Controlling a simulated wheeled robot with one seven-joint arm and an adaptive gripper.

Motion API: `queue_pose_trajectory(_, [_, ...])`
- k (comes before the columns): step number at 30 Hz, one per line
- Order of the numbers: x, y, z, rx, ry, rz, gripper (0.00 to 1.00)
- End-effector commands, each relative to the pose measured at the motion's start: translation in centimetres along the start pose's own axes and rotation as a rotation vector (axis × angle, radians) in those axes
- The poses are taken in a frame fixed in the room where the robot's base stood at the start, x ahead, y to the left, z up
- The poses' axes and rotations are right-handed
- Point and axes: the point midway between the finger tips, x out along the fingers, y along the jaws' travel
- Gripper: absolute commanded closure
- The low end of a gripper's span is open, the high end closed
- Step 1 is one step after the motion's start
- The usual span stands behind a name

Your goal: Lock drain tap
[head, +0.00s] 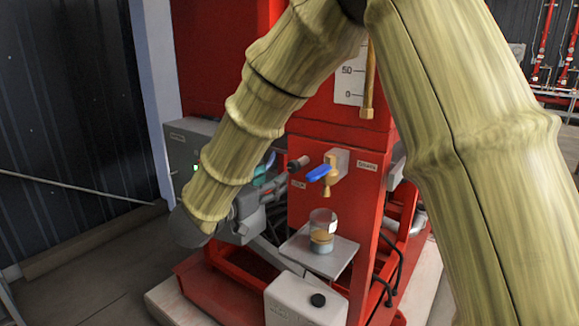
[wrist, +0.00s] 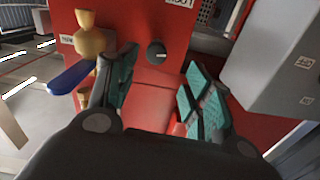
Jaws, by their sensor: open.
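The drain tap has a brass body (head: 337,172) and a blue lever handle (head: 319,172), on the front of the red panel in the head view. The lever points left and slightly down, towards my gripper. In the wrist view the brass body (wrist: 90,42) and blue handle (wrist: 70,78) are at the upper left, outside my left finger. My gripper (wrist: 155,92) is open, with teal pads and nothing between its fingers. In the head view my gripper (head: 268,178) is left of the tap, partly hidden by my bamboo-like arm.
A dark round knob (wrist: 157,52) is on the red panel ahead of the finger gap. A grey box (wrist: 275,65) stands at the right. Below the tap, a glass jar (head: 322,240) sits on a metal shelf (head: 338,254). A white container (head: 300,303) is in front.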

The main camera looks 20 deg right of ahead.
Motion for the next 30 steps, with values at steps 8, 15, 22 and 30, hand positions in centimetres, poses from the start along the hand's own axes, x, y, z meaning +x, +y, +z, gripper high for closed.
queue_pose_trajectory(8, [4.9,0.5,0.0,0.001,-0.001,0.009,0.49])
queue_pose_trajectory(15, [8.1,0.4,0.0,0.000,-0.001,0.007,0.49])
queue_pose_trajectory(22, [9.3,0.3,0.0,0.000,0.000,0.003,0.49])
queue_pose_trajectory(30, [9.3,0.2,0.0,0.000,0.000,0.002,0.49])
